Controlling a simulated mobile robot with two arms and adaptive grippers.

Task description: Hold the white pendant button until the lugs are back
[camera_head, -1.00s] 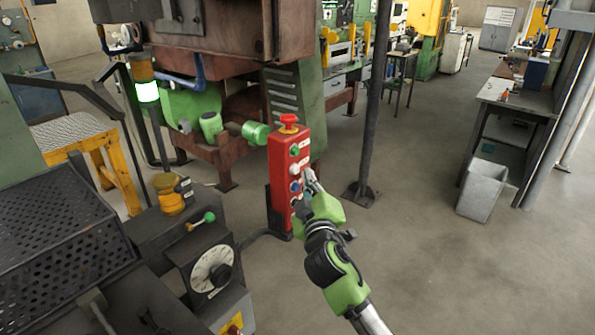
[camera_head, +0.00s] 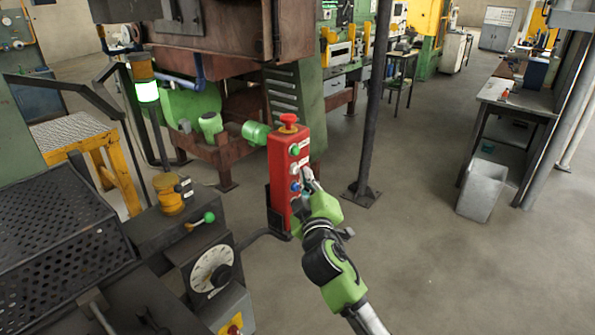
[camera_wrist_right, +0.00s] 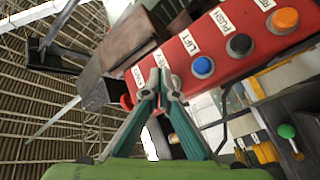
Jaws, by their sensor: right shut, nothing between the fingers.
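The red pendant (camera_head: 283,190) stands upright in the middle of the head view, with a red mushroom button on top and a column of coloured buttons. The white button (camera_head: 294,169) is below the green one and above the blue one. My right gripper (camera_head: 307,174) is shut and empty, its fingertips at the pendant's button face near the white button. In the wrist view, the closed fingertips (camera_wrist_right: 161,76) cover a spot beside the blue LIFT button (camera_wrist_right: 203,66); the white button is hidden there, and contact cannot be told. The lugs cannot be made out. My left gripper is out of view.
A lamp (camera_head: 147,92) glows whitish green on a post at left. A dial box (camera_head: 212,268) with a green-knobbed lever stands left of the pendant. A dark post (camera_head: 372,110) rises behind my right arm. Floor to the right is clear up to a grey bin (camera_head: 482,190).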

